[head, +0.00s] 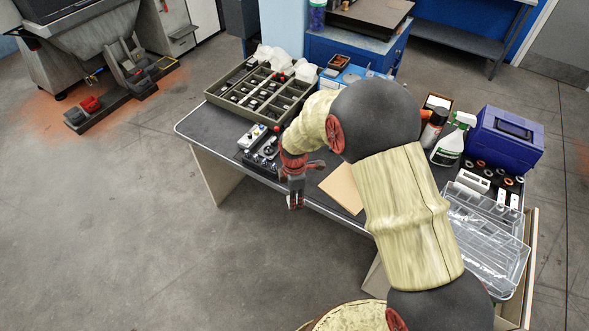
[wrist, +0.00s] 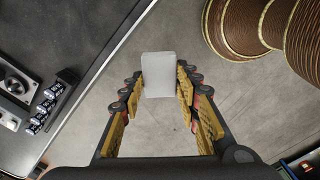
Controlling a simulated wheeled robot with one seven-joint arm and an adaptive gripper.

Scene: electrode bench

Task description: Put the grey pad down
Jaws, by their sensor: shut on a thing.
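The grey pad (wrist: 158,72) is a small, pale, block-like piece in the wrist view. My gripper (wrist: 160,88) is shut on it, with one yellow-lined finger on each side. Bare floor shows behind the pad in the wrist view. In the head view my gripper (head: 295,201) points down by the front edge of the dark bench top (head: 203,123). The pad cannot be made out clearly in the head view.
A compartment tray (head: 225,97) and a small device with knobs (head: 252,137) stand at the bench's left. A tan board (head: 343,188) lies right of my gripper. A spray bottle (head: 450,142), blue case (head: 503,137) and clear organiser (head: 487,247) crowd the right side.

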